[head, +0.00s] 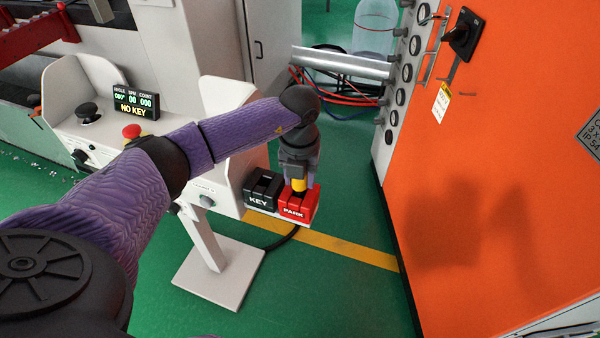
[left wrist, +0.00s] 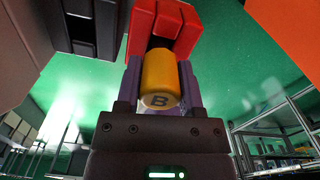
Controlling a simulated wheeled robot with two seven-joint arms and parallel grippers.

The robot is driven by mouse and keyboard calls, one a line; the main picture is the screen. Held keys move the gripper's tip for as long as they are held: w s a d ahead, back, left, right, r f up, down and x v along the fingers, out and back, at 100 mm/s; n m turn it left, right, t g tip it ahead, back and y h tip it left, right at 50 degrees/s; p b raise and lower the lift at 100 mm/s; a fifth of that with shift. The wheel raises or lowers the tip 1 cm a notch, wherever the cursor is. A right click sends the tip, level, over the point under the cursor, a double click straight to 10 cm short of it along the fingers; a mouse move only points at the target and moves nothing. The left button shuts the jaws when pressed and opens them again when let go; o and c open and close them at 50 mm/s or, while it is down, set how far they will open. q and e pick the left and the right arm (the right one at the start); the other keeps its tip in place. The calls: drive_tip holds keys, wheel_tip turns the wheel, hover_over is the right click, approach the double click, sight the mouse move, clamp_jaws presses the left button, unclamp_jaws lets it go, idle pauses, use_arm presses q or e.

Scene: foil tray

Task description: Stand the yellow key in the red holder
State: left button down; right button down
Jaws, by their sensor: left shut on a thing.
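The yellow key (head: 299,184) is between the fingers of my left gripper (head: 299,178), which is shut on it. In the left wrist view the key (left wrist: 159,78) shows as a yellow cylinder marked "B", held between the purple fingers (left wrist: 158,88). The red holder (head: 297,201), labelled "PARK", is directly below the key in the head view. In the left wrist view the red holder (left wrist: 165,28) is just beyond the key's far end. Whether the key's lower end is inside the holder is hidden. My right gripper is not in view.
A black holder (head: 262,189) labelled "KEY" stands left of the red one on the same shelf. A console display (head: 136,103) reads "NO KEY", near a red button (head: 131,132). An orange cabinet (head: 500,180) rises at the right. Green floor lies open below.

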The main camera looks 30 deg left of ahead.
use_arm(q)
drive_tip(key=shift+c, duration=1.5)
unclamp_jaws()
drive_tip(key=shift+o, duration=0.8)
wheel_tip(320, 180, up, 10)
drive_tip(key=p, duration=0.3)
drive_tip(key=shift+f, duration=0.2)
drive_tip(key=shift+r, duration=0.2)
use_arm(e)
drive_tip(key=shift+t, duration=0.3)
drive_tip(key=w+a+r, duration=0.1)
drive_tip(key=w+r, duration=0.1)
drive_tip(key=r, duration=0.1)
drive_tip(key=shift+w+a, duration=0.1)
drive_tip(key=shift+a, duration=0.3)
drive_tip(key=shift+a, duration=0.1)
